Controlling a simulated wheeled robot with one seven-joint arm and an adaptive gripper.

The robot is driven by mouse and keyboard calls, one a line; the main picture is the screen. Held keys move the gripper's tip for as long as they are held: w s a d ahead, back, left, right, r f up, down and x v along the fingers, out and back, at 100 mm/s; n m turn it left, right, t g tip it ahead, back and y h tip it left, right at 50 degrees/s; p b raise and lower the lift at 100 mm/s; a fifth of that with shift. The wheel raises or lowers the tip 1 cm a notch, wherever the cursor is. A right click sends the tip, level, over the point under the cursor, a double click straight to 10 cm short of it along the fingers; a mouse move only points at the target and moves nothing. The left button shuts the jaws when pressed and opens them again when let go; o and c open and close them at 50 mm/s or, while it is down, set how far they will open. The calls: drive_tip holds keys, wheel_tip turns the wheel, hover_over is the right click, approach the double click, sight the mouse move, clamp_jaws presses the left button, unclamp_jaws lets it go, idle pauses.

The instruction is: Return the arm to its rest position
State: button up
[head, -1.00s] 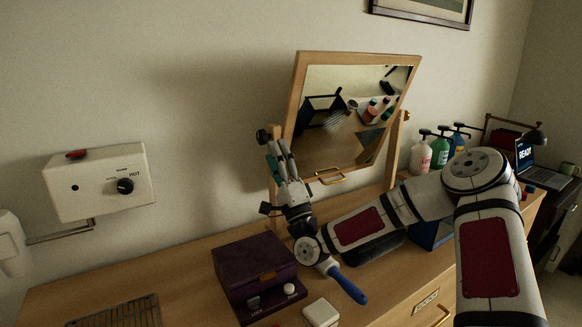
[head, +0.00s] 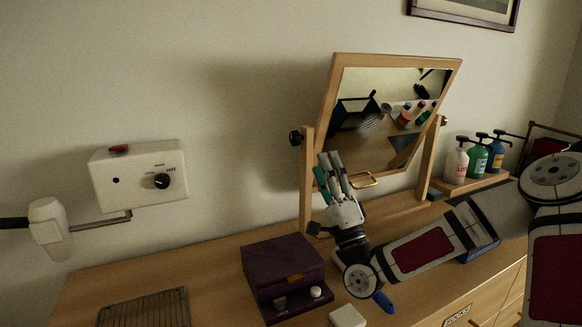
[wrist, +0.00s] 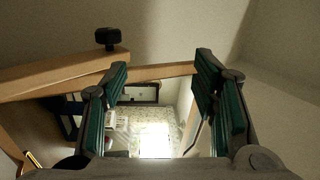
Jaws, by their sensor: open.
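My gripper (head: 330,170) points upward in front of the lower left part of the tilting mirror (head: 385,110), above the dresser top. In the wrist view my gripper (wrist: 160,90) has its two green-padded fingers spread apart with nothing between them. The mirror's wooden frame (wrist: 160,71) and its glass lie beyond the fingers. I cannot tell from the head view how large the gap to the mirror is. My arm reaches in from the right, low over the dresser.
A purple box (head: 285,268) and a blue-handled object (head: 384,302) lie close to my wrist. A wire rack (head: 145,308) is at front left. A white wall unit (head: 138,175) hangs at left. Several pump bottles (head: 478,158) stand at right.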

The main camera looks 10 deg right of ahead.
drive_tip(key=w+a+f+n+g+y+p, duration=0.1)
drive_tip(key=a+f+n+g+y, duration=0.3)
drive_tip(key=a+f+n+g, duration=0.7)
drive_tip(key=s+d+r+n+g+h+p, duration=0.15)
drive_tip(key=s+d+r+g+h, duration=0.3)
drive_tip(key=s, duration=0.45)
drive_tip(key=s+d+r+n+g+h+p, duration=0.1)
drive_tip(key=s+d+r+n+g+h, duration=0.15)
drive_tip(key=s+d+h, duration=0.5)
drive_tip(key=s+a+r+g+y, duration=0.1)
drive_tip(key=s+a+g, duration=0.1)
drive_tip(key=s, duration=0.8)
drive_tip(key=s+a+r+g+y, duration=0.1)
drive_tip(key=s+r+g, duration=0.1)
drive_tip(key=s, duration=0.9)
drive_tip(key=shift+a+r+y, duration=0.25)
drive_tip(key=shift+a+y, duration=0.1)
drive_tip(key=shift+y, duration=0.05)
drive_tip(key=shift+s, duration=0.1)
